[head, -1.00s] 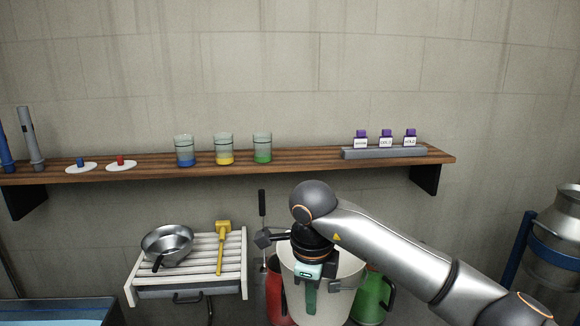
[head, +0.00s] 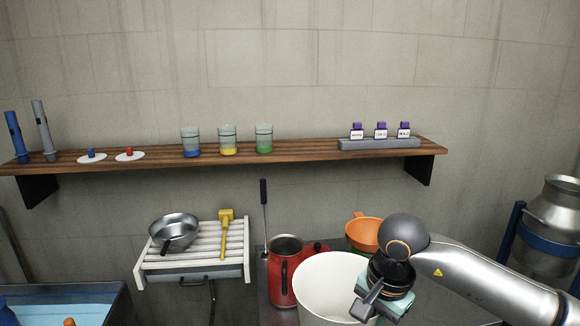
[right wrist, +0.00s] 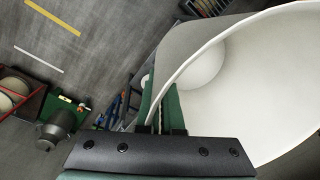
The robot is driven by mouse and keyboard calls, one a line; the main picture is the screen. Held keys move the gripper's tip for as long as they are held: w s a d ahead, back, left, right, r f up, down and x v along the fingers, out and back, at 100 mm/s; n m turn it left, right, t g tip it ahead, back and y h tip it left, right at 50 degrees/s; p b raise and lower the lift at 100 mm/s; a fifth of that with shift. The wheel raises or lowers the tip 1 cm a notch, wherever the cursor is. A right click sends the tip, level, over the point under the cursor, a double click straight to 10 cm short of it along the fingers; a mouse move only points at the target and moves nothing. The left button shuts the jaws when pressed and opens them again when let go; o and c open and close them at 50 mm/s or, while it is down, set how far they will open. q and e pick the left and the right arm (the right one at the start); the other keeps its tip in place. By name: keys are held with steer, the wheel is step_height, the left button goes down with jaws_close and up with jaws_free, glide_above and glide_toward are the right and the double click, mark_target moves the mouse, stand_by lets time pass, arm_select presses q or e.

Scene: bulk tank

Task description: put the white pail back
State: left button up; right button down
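The white pail (head: 325,285) is low in the middle of the head view, its open mouth facing up. Its lower part is cut off by the frame. My right gripper (head: 372,312) is at the pail's near right rim. In the right wrist view, the white pail (right wrist: 255,85) fills the right side, and the green fingers of my right gripper (right wrist: 163,105) close on its rim. I cannot see what is under the pail. My left gripper is not in view.
A red jug (head: 284,272) stands close left of the pail. An orange bowl or funnel (head: 362,234) is behind it. A slatted rack (head: 205,262) holds a steel pan (head: 174,230) and a yellow-headed tool (head: 225,232). Dark surface (head: 440,290) shows to the right.

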steer(key=s+d+f+n, duration=0.2)
steer(key=s+d+n, duration=0.4)
steer(key=s+n, duration=0.3)
steer(key=shift+f+n+g+y, duration=0.15)
steer(key=shift+n+g+y, duration=0.15)
steer(key=shift+g, duration=0.1)
